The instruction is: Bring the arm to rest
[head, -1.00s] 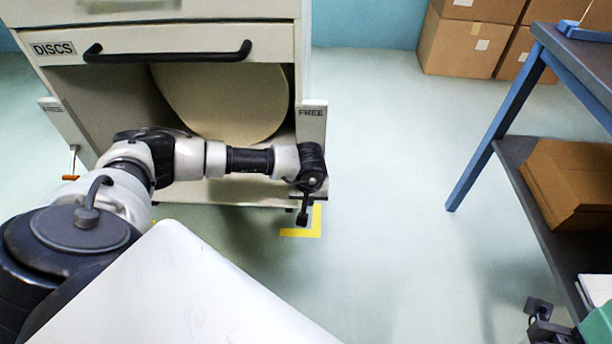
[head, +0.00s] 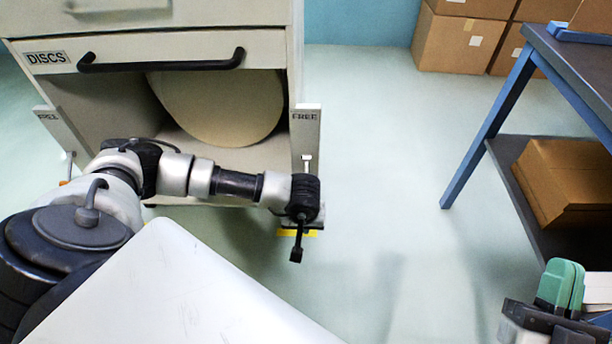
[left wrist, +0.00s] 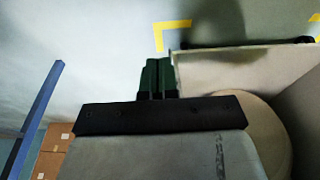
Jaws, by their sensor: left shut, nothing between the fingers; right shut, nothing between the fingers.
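My left arm (head: 235,183) reaches from the left across the front of the DISCS cabinet (head: 190,48). My left gripper (head: 296,250) hangs downward by the cabinet's lower right corner. It is small and dark in the head view; in the left wrist view its green fingers (left wrist: 157,78) are together with nothing between them. My right gripper (head: 562,287) is at the bottom right of the head view, beside the blue-legged bench. Its green fingers point up, close together and empty.
A large tan disc (head: 220,105) stands in the cabinet's open lower bay. Posts marked FREE (head: 306,135) flank the bay. The blue-legged bench (head: 485,135) holds a cardboard box (head: 565,180) on its lower shelf. Cartons (head: 460,45) stand behind. Floor between cabinet and bench is clear.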

